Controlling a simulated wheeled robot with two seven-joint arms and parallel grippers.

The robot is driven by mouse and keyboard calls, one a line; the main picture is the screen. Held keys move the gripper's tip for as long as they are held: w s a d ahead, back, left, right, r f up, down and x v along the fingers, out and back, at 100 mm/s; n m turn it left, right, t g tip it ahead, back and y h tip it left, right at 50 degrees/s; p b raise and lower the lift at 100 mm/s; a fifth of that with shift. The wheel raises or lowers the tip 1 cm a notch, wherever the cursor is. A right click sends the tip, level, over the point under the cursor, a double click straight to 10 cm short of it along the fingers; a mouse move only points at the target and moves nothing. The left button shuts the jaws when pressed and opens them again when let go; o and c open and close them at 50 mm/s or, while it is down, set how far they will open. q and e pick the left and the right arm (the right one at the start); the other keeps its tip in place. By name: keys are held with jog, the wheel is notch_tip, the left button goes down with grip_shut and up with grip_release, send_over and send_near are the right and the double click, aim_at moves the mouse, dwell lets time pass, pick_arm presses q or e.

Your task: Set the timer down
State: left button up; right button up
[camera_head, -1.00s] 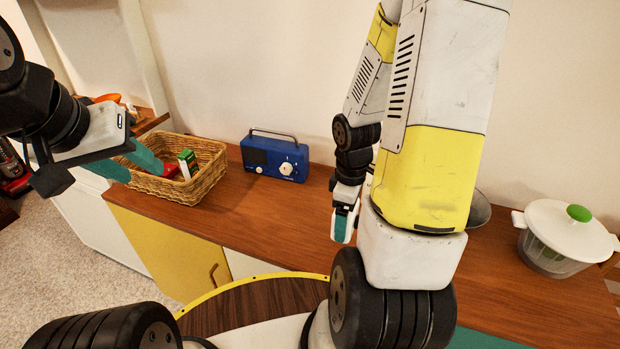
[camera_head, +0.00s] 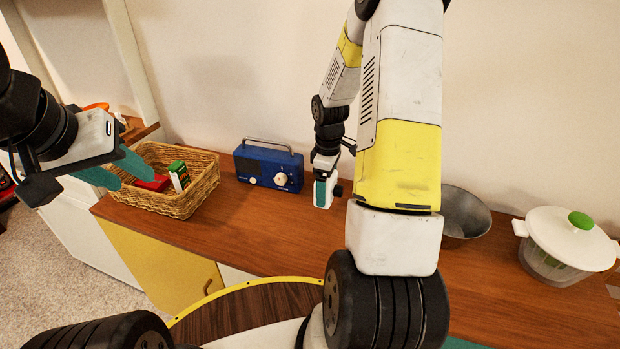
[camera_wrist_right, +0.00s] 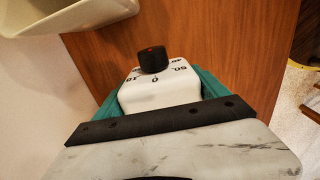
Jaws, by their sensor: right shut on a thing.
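The timer (camera_wrist_right: 158,92) is white with a black knob and dial numbers, seen close up in the right wrist view. My right gripper (camera_wrist_right: 158,98) is shut on it, with a teal finger on each side. In the head view my right gripper (camera_head: 324,194) points down over the wooden counter, right of the blue radio. The timer is mostly hidden there. I cannot tell whether the timer touches the counter. My left gripper (camera_head: 117,172) is open and empty, its teal fingers apart in front of the wicker basket.
The blue radio (camera_head: 262,168) stands near the wall. The wicker basket (camera_head: 204,190) holds a red and a green box. A metal bowl (camera_head: 466,212) and a white-lidded pot (camera_head: 566,240) stand right. Bare counter (camera_head: 235,225) lies in front of the radio. A pale container (camera_wrist_right: 65,18) shows in the wrist view.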

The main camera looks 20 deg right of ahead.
jog(key=shift+w, duration=0.55)
jog(key=shift+f, duration=1.8)
jog(key=shift+f, duration=0.15)
jog(key=o, duration=1.5)
jog(key=shift+c, duration=0.2)
notch_tip(320, 180, up, 12)
jog(key=shift+r, duration=0.15)
jog(key=s+a+r+m+t, duration=0.2)
jog(key=s+a+r, duration=0.15)
jog(key=r, duration=0.35)
jog(key=s+a+r+m+t, duration=0.1)
jog(key=s+a+r+m, duration=0.1)
jog(key=s+r, duration=0.4)
jog(key=s+a+r+m+t+y, duration=0.1)
jog(key=s+a+r+m, duration=0.2)
jog(key=s, duration=0.3)
jog(key=s+a+r+m+t+y, duration=0.1)
jog(key=s+a+r+m+t, duration=0.1)
jog(key=s, duration=0.4)
jog(key=shift+a+r+m, duration=0.5)
jog(key=shift+a+r, duration=0.1)
jog(key=shift+r, duration=0.35)
